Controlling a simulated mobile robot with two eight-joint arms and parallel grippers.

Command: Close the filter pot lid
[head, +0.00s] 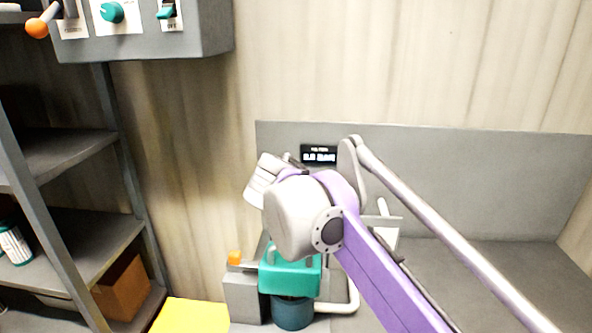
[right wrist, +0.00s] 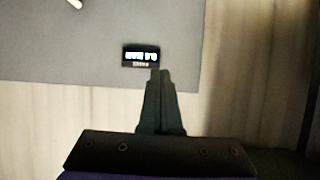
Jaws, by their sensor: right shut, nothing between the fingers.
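A teal block (head: 290,277) with a dark blue pot (head: 292,314) under it stands at bottom centre in the head view. It looks like the filter pot, but I cannot tell which part is its lid or how far open it is. My right arm crosses in front of and above it, hiding its surroundings. In the right wrist view my right gripper (right wrist: 161,75) is shut and empty, its tips pointing at the wall panel near a small display; the pot is not in that view. My left gripper is not in view.
The small black display (head: 319,154) is on the grey back panel (head: 450,170). A grey control box (head: 215,30) hangs upper left. Grey shelves (head: 70,230) with a brown box (head: 122,287) stand left. A yellow item (head: 190,316) lies at bottom left. A white pipe (head: 350,298) runs beside the pot.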

